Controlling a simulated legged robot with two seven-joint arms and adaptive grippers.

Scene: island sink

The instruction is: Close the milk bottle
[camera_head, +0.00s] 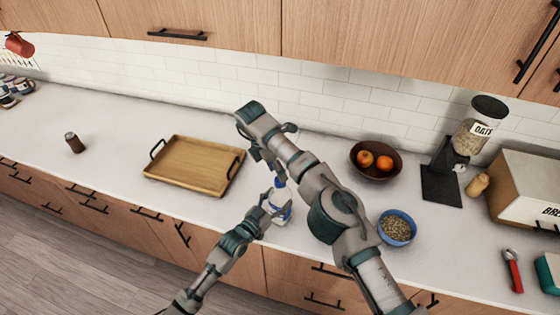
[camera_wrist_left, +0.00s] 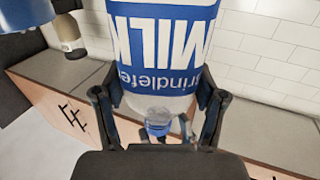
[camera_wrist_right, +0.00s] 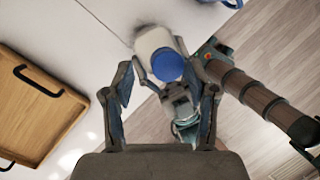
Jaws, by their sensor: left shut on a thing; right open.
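The milk bottle (camera_head: 284,213) is near the counter's front edge, white with a blue label. My left gripper (camera_head: 270,205) is shut around its side. The left wrist view shows its "MILK" label (camera_wrist_left: 165,35) upside down and close between the fingers. A blue cap (camera_wrist_right: 168,65) is on the bottle's top in the right wrist view; I cannot tell if it is tight. My right gripper (camera_head: 273,172) is open and points down just above the cap, its fingers (camera_wrist_right: 165,95) spread to either side. Whether the bottle touches the counter is hidden.
A wooden tray (camera_head: 192,180) is left of the bottle; it also shows in the right wrist view (camera_wrist_right: 30,115). A fruit bowl (camera_head: 375,175) and a blue bowl of grains (camera_head: 397,226) stand right. A dark shaker (camera_head: 74,142) stands far left. My right arm crosses over the counter.

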